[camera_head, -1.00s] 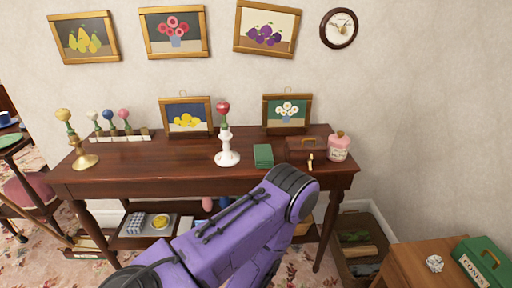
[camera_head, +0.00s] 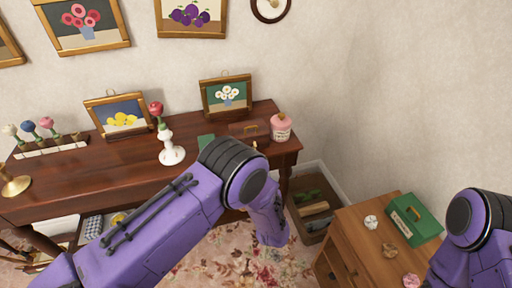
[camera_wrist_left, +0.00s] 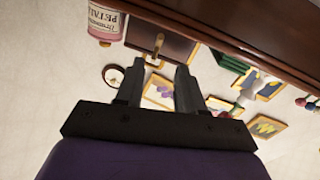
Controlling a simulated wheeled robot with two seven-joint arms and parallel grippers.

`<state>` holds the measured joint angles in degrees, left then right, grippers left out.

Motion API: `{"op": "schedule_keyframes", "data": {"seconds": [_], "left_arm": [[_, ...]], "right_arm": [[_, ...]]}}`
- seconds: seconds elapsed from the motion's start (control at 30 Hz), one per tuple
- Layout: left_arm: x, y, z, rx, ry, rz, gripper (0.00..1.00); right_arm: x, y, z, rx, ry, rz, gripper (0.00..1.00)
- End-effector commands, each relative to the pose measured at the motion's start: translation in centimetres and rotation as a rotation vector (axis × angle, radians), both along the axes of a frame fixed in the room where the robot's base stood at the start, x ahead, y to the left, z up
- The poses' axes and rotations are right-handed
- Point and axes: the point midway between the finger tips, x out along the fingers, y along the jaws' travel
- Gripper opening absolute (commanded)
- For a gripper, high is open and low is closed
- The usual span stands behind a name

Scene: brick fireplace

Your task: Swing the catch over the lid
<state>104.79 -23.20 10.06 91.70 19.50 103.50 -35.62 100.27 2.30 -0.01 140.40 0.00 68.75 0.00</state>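A small brown wooden box (camera_head: 246,130) with a brass handle sits at the right end of the long table. A brass catch (camera_head: 255,145) at its front is small and partly hidden by my left arm in the head view. The left wrist view is upside down. It shows the box (camera_wrist_left: 178,47) and the catch (camera_wrist_left: 157,44) sticking out from it, just beyond my left gripper's fingertips. My left gripper (camera_wrist_left: 160,72) is open, its fingers apart with nothing between them. Whether the catch lies over the lid is not clear. My right gripper is out of view.
A pink labelled jar (camera_head: 281,128) stands just right of the box. A green box (camera_head: 414,220) and crumpled pieces sit on the right cabinet (camera_head: 357,235).

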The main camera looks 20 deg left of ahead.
Motion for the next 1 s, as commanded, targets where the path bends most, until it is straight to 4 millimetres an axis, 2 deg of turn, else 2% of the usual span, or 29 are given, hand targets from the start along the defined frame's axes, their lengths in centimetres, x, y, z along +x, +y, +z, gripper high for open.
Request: {"op": "schedule_keyframes", "data": {"seconds": [0.3, 0.5, 0.83, 0.87, 0.9, 0.97, 1.0], "left_arm": [[5.8, 2.7, 0.1, -0.001, -0.004, 0.000, 0.38], [8.6, 4.0, 0.0, -0.001, -0.003, -0.002, 0.38], [9.2, 4.4, -0.1, 0.001, -0.002, -0.004, 0.38], [9.2, 4.4, -0.1, 0.001, -0.002, -0.004, 0.32], [9.2, 4.4, -0.1, 0.001, -0.001, -0.004, 0.19], [9.2, 4.4, -0.1, 0.001, -0.001, -0.004, 0.00], [9.2, 4.3, -0.1, 0.001, -0.001, -0.004, 0.00]], "right_arm": [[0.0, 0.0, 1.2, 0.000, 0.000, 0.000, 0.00], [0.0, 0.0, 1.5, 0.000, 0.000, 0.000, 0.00], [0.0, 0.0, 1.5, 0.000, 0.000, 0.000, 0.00], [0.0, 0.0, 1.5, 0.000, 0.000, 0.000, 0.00], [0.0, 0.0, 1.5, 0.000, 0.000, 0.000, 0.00], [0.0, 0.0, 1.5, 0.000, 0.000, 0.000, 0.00], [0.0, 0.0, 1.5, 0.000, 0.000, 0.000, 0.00]]}}
